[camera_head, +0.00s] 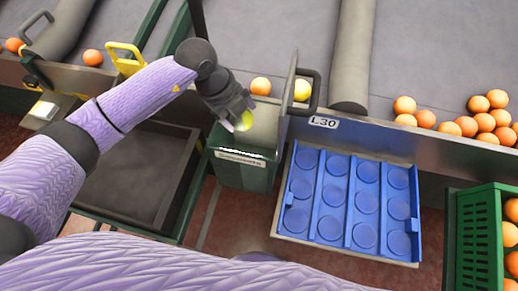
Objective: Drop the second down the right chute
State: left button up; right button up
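My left gripper (238,112) points down over the green chute box (238,170), which has a pale label on its front. A yellow-green fruit (244,122) sits between its fingertips, and the fingers appear closed on it. The fruit is at the top opening of the box; the fingers partly hide it. An orange-yellow fruit (261,86) and a yellow fruit (302,90) lie on the grey belt behind, either side of an upright metal plate (289,90). My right gripper is out of the picture.
A blue tray (346,247) with empty round hollows lies right of the chute. Several oranges (470,126) rest on the belt at the right, near a green crate (480,240) of oranges. A dark open bin (135,180) is at left. A grey roller (353,60) crosses the belt.

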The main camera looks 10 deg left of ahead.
pick_arm(q)
jog(key=shift+o, duration=0.9)
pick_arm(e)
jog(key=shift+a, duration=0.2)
pick_arm(q)
jog(key=p+v, duration=0.3)
jog(key=v, duration=0.7)
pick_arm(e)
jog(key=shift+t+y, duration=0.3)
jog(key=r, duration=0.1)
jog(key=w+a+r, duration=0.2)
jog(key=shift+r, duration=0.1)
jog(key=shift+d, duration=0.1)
